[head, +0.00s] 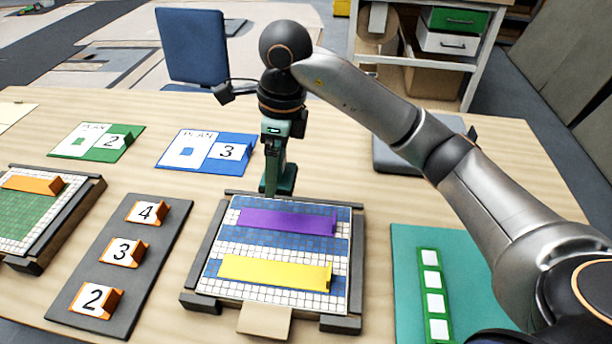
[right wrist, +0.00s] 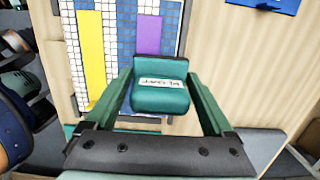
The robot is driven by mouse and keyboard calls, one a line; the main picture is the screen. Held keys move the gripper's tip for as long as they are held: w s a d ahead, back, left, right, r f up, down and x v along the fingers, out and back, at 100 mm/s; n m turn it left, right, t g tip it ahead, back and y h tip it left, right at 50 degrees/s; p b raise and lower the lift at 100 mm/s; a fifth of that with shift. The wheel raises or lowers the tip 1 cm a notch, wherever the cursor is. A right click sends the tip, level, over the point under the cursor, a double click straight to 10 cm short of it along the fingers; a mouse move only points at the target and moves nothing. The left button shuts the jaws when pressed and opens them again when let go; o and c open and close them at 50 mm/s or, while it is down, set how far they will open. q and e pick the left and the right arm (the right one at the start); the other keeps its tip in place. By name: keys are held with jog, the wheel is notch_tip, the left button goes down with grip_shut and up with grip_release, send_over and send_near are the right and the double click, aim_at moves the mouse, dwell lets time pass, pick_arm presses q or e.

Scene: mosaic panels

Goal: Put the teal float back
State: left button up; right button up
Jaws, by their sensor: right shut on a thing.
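The teal float (right wrist: 160,92) is a small teal block with a white label. It sits between the green fingers of my right gripper (right wrist: 160,80), which is shut on it. In the head view the gripper (head: 274,150) points down with the float (head: 284,181) at the back edge of the middle mosaic panel (head: 203,268). I cannot tell whether the float touches the table or hangs just above it. The panel has a white and blue tile grid with a purple bar (head: 287,221) and a yellow bar (head: 275,273) across it. My left gripper is not in view.
A grey board with numbered orange blocks (head: 122,252) and another panel (head: 35,258) lie left. Green (head: 75,140) and blue (head: 180,151) plan cards lie behind. A teal mat (head: 405,262) with a green strip (head: 433,290) and a grey pad (head: 385,157) lie right.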

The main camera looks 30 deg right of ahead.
jog(key=w+d+f, duration=0.4)
jog(key=w+d, duration=0.1)
jog(key=w, duration=0.1)
send_over(298, 179)
jog(key=f, duration=0.4)
jog(key=shift+s+a+f, duration=0.3)
jog(key=shift+s+f, duration=0.05)
jog(key=shift+f, duration=0.05)
jog(key=shift+w+d+f, duration=0.35)
jog(key=shift+w+f, duration=0.05)
jog(key=shift+f, duration=1.7)
jog(key=shift+f, duration=0.2)
jog(key=o, duration=0.9)
jog(key=r, duration=0.8)
jog(key=s+d+r, duration=0.1)
jog(key=r, duration=0.3)
jog(key=shift+d+r, duration=0.1)
jog(key=shift+r, duration=0.1)
jog(key=shift+f, duration=0.1)
